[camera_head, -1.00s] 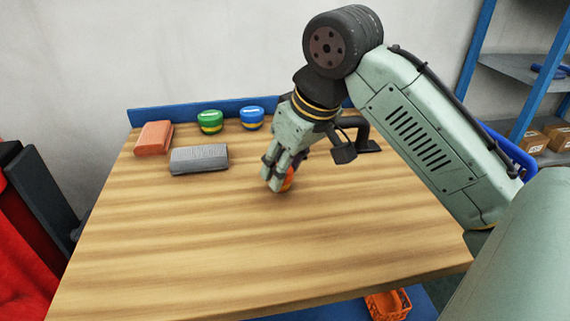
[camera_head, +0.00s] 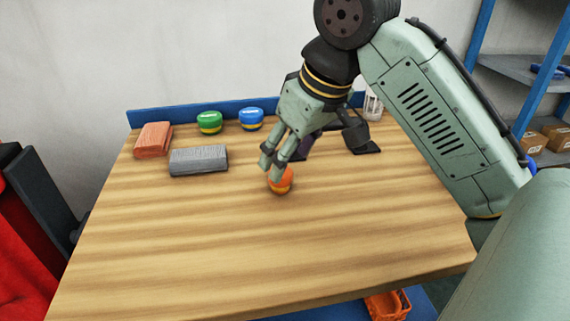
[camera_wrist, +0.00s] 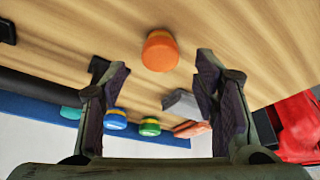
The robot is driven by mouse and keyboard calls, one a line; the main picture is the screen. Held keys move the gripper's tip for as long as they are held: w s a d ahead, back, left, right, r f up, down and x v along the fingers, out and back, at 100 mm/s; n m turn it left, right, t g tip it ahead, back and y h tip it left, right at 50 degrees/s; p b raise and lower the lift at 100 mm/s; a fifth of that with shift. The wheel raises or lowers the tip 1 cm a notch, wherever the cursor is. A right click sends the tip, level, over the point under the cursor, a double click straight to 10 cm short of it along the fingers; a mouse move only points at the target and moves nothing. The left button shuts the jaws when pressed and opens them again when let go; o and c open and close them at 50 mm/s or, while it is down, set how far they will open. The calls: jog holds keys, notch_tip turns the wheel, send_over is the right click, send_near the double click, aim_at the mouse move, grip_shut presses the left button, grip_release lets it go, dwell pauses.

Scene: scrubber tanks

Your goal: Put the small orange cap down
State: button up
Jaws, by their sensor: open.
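The small orange cap (camera_head: 281,181) stands on the wooden table near its middle, with a yellowish band at its lower part. In the wrist view the orange cap (camera_wrist: 160,51) sits beyond and between the fingertips, apart from them. My gripper (camera_head: 273,162) is just above and behind the cap in the head view, tilted, and partly overlaps its top edge there. In the wrist view my gripper (camera_wrist: 162,75) shows its two dark-padded fingers spread wide with nothing between them.
A grey block (camera_head: 199,160) and a reddish block (camera_head: 154,140) lie at the table's back left. A green cap (camera_head: 210,122) and a blue cap (camera_head: 251,119) stand by the blue back rail. A dark stand and a white lantern-like object (camera_head: 373,105) are behind my arm. The table's front is clear.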

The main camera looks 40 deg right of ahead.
jog(key=v, duration=0.8)
jog(key=shift+r, duration=0.15)
